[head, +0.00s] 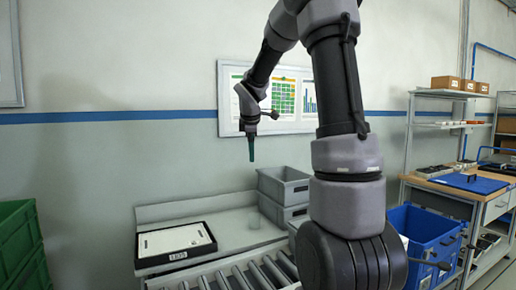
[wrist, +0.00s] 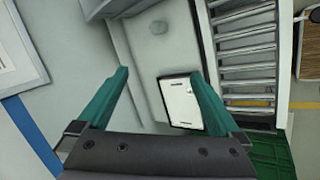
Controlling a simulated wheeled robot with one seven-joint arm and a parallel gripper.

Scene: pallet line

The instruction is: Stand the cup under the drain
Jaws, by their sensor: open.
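I cannot make out a drain in either view.
A roller conveyor (head: 225,278) runs in front. A green crate (head: 20,245) is left, a blue bin (head: 425,232) right.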

